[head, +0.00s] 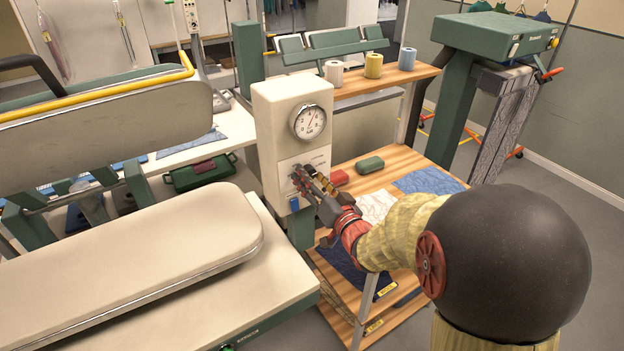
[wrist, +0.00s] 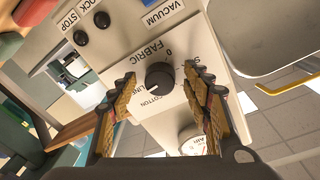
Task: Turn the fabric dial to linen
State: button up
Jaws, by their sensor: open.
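The fabric dial (wrist: 159,77) is a round black knob on a pale panel in the wrist view. The words FABRIC, COTTON and part of LINEN show around it, with a 0 and a partly covered label starting with S. I cannot tell for sure which mark the knob points at. My gripper (wrist: 158,75) is open, with one finger on each side of the dial and visible gaps between. In the head view my gripper (head: 303,178) is at the front of the cream control box (head: 290,110) and hides the dial.
A round gauge (head: 309,122) is above my gripper. A padded pressing board (head: 150,260) lies to the left. A wooden shelf (head: 400,160) with cloths stands to the right.

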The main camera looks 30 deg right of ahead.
jog(key=shift+s, duration=0.1)
jog(key=s, duration=1.1)
jog(key=shift+s+a, duration=0.3)
jog(key=shift+s, duration=0.1)
jog(key=shift+f, duration=0.1)
